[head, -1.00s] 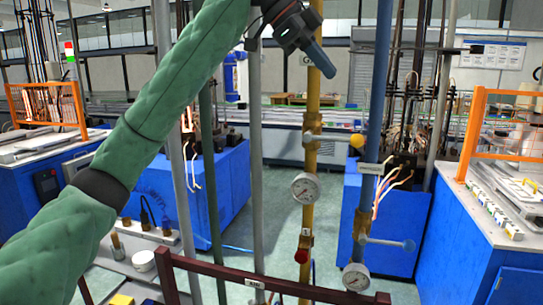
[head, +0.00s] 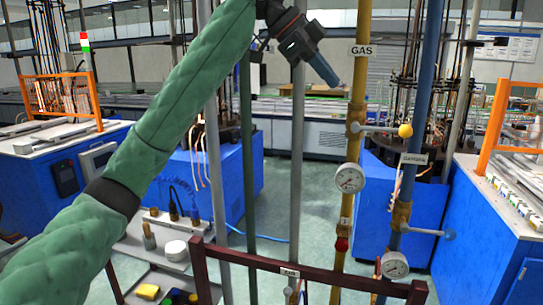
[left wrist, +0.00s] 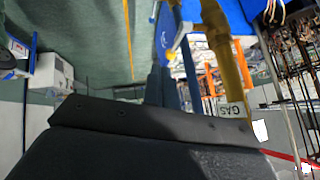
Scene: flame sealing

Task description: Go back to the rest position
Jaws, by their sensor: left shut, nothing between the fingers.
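My left arm in its green sleeve rises from the lower left of the head view to the top middle. My left gripper (head: 332,76) is shut and empty, with its blue fingers pointing down and right. It is held up in the air, and in the picture its tip is just left of the yellow gas pipe (head: 358,88); I cannot tell the depth between them. In the left wrist view, the yellow pipe with its GAS label (left wrist: 232,110) is to the right of the dark gripper body. My right gripper is not in view.
A blue pipe (head: 425,80) and grey pipes stand in a dark red frame (head: 310,283), with valves and a pressure gauge (head: 349,178). A small shelf (head: 150,238) stands at the lower left. Blue machines flank open green floor (head: 300,205).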

